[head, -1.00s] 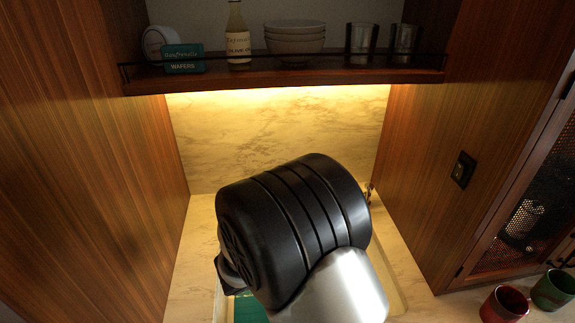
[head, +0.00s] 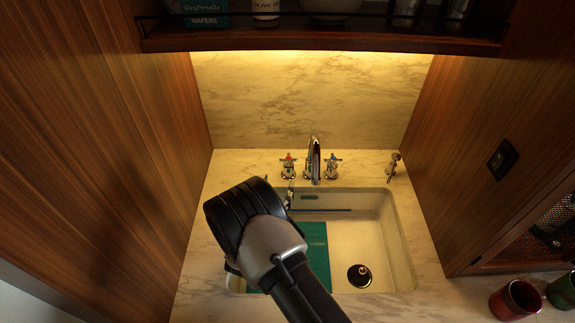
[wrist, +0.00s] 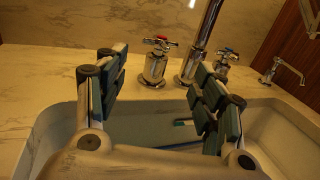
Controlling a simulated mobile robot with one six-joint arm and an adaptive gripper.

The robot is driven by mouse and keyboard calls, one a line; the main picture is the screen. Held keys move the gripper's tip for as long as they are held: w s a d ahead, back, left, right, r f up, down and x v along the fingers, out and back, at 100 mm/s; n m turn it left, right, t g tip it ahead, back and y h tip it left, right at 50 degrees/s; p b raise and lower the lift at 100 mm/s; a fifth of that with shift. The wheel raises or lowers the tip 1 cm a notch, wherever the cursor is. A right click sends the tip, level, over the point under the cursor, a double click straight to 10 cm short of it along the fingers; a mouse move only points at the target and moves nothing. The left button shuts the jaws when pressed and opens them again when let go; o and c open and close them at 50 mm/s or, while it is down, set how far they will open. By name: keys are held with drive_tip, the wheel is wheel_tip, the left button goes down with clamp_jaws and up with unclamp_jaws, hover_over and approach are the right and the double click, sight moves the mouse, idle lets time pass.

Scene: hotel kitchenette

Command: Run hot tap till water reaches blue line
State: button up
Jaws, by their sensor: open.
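The hot tap handle (head: 288,166), a chrome cross with a red mark, stands left of the chrome spout (head: 314,160). The blue-marked handle (head: 332,166) is to its right. The white sink (head: 400,240) lies in front, with a dark blue line (head: 325,210) across its back inner wall. I see no stream from the spout. My gripper is mostly hidden behind my wrist in the head view. In the wrist view my gripper (wrist: 160,92) is open and empty, its fingers on either side of the red-marked handle (wrist: 157,62), which stands beyond them.
A teal panel (head: 315,245) lies at the sink's left, and a dark round drain piece (head: 359,275) is on its floor. A small chrome fixture (head: 393,166) stands at the right. Wooden walls flank the marble counter, a shelf (head: 320,40) hangs above, and a red mug (head: 515,300) is at right.

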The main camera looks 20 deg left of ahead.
sight(287, 163)
drive_tip(key=w, duration=0.7)
drive_tip(key=w+b, duration=0.1)
drive_tip(key=w, duration=0.2)
drive_tip(key=shift+w+d, duration=0.15)
drive_tip(key=shift+d, duration=0.15)
drive_tip(key=c, duration=0.9)
drive_tip(key=shift+d+n+y, duration=0.25)
drive_tip(key=shift+n+y, duration=0.25)
drive_tip(key=shift+y, duration=0.3)
drive_tip(key=shift+n+y, duration=0.8)
drive_tip(key=shift+y, duration=0.5)
